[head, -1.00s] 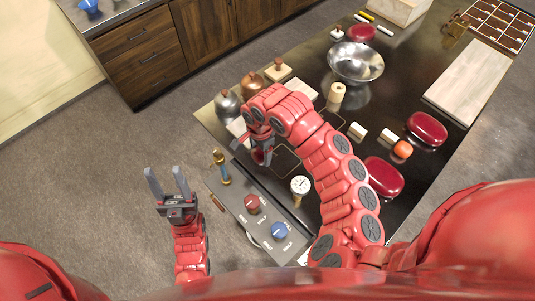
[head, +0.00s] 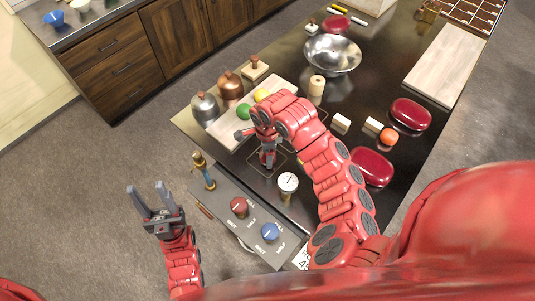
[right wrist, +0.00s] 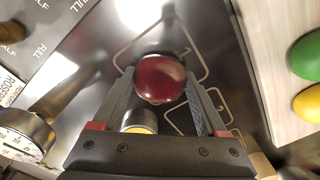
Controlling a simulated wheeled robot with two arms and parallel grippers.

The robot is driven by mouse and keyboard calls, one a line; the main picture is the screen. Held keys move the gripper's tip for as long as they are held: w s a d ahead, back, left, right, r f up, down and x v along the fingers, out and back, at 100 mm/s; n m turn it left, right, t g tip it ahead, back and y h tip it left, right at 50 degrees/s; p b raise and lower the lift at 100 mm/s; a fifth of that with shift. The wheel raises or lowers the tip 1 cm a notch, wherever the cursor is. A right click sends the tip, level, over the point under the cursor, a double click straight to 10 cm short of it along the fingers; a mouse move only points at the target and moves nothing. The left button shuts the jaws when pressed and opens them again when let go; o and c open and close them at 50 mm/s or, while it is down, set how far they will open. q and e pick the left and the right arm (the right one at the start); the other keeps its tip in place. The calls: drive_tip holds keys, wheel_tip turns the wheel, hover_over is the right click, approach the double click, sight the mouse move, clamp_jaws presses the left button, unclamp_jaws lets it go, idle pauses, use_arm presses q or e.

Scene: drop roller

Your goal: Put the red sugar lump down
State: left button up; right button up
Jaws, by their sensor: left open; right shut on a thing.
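The red sugar lump (right wrist: 158,78) is a dark red, glossy, rounded piece between the fingertips of my right gripper (right wrist: 160,88) in the right wrist view. The gripper is shut on it, over the dark worktop with pale outlines. In the head view my right gripper (head: 268,160) points down between the pale board and the dial; the lump is hard to make out there. A green lump (head: 244,112) and a yellow lump (head: 262,96) lie on the pale board (head: 228,131). My left gripper (head: 148,188) is open and empty, left of the control panel.
The control panel (head: 258,223) has a red knob (head: 239,206) and a blue knob (head: 270,231). A dial thermometer (head: 288,182) stands close to my right gripper. A torch-like tool (head: 203,170), copper pot (head: 231,87) and steel bowl (head: 332,55) stand around. Red oval things (head: 372,166) lie right.

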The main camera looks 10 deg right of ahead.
drive_tip(key=shift+f, duration=0.5)
drive_tip(key=shift+f, duration=0.1)
drive_tip(key=o, duration=1.4)
